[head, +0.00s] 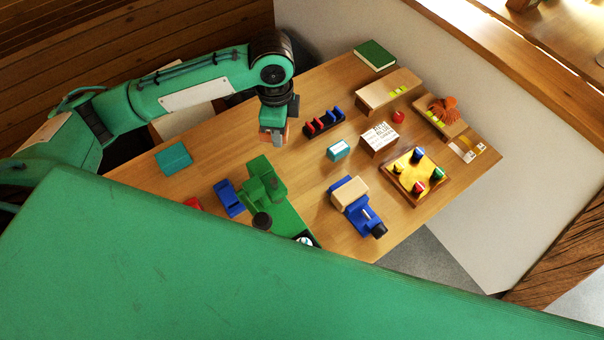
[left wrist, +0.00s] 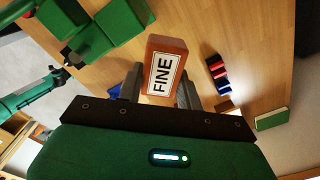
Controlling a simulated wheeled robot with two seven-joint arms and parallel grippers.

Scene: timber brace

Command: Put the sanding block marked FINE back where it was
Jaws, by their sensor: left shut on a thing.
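My left gripper (head: 272,138) is shut on the sanding block marked FINE, a reddish-brown block with a white label. In the left wrist view the block (left wrist: 164,72) sits between the two fingers (left wrist: 160,88), with its label facing the camera. In the head view the block shows only as a small brown patch under the gripper, over the table's back-left part. I cannot tell its height above the top. No place for the block is clearly marked.
On the wooden table (head: 300,195) stand a green vise (head: 262,185), blue vise (head: 362,212), dark rack with red and blue pieces (head: 325,122), teal box (head: 174,158), small teal-white box (head: 338,150), lettered block (head: 379,138), yellow tray (head: 412,190) and green book (head: 375,55). The left-middle top is fairly clear.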

